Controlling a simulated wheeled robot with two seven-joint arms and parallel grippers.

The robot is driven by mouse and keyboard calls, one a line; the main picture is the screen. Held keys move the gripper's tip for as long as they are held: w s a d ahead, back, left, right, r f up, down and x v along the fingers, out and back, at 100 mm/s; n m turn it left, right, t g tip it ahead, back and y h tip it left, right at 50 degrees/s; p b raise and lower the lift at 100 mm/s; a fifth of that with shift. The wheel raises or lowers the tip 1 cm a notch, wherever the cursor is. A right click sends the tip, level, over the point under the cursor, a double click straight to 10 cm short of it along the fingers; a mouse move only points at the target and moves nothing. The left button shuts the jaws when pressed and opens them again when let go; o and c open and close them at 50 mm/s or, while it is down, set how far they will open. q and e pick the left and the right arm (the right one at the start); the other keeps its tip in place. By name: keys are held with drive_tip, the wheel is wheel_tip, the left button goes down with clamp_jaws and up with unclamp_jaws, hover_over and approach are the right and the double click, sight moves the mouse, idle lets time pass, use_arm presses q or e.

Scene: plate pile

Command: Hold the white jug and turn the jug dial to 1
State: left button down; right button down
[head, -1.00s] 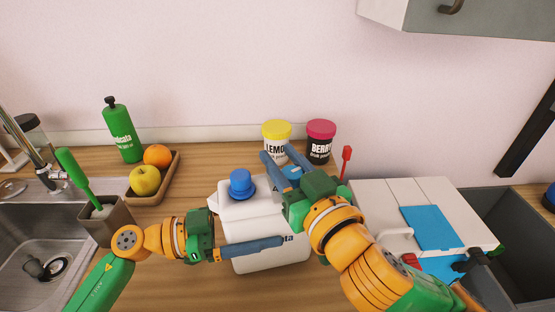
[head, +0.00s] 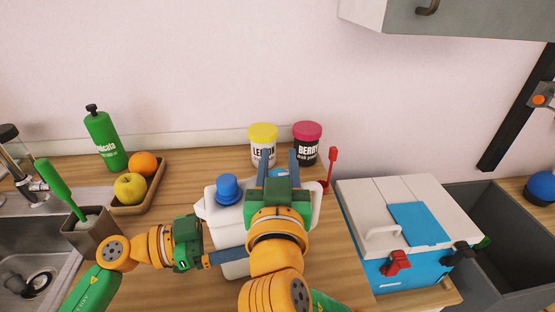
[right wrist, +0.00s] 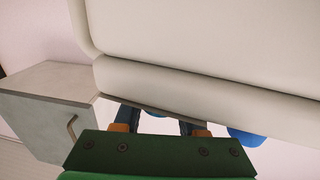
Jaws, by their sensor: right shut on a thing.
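The white jug (head: 228,258) stands on the wooden counter with a round blue cap (head: 228,189) on top; my right arm hides much of it in the head view. A blue part, apparently the jug dial (head: 279,173), shows between the fingers of my right gripper (head: 278,166). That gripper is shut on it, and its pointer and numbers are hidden. In the right wrist view, the jug's pale surface (right wrist: 210,50) fills the top. My left gripper (head: 222,257) is at the jug's lower left front, a blue finger against it; its grip is hidden.
Behind the jug stand a yellow-lidded tub (head: 262,145) and a pink-lidded tub (head: 307,142). A white and blue box (head: 365,195) with a red lever (head: 396,262) is to the right. A fruit tray (head: 142,204) and a sink (head: 40,245) are left.

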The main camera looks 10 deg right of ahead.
use_arm(q)
drive_tip(key=shift+s, duration=0.1)
use_arm(e)
drive_tip(key=c, duration=0.8)
unclamp_jaws()
drive_tip(key=shift+o, duration=0.2)
wheel_tip(320, 180, up, 10)
use_arm(q)
unclamp_jaws()
